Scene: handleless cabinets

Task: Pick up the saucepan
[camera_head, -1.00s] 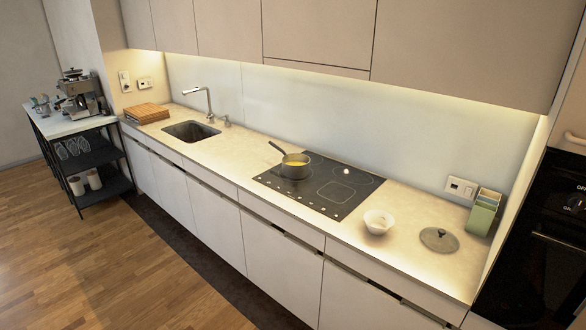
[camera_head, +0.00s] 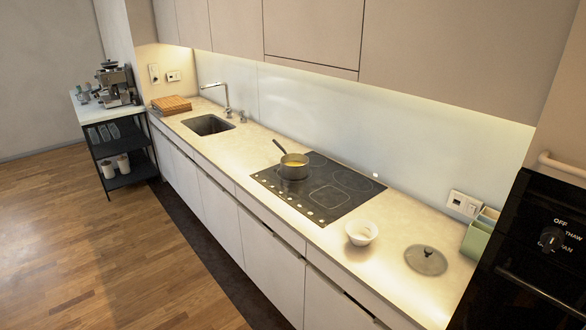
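The saucepan (camera_head: 294,167) is a small dark grey pan with something yellow inside.
A white bowl (camera_head: 361,232) and a grey lid (camera_head: 426,260) lie on the counter right of the cooktop. A green container (camera_head: 478,235) stands by the black oven (camera_head: 530,255). The counter (camera_head: 245,150) between sink (camera_head: 209,125) and cooktop is clear. The wooden floor (camera_head: 120,260) is open.

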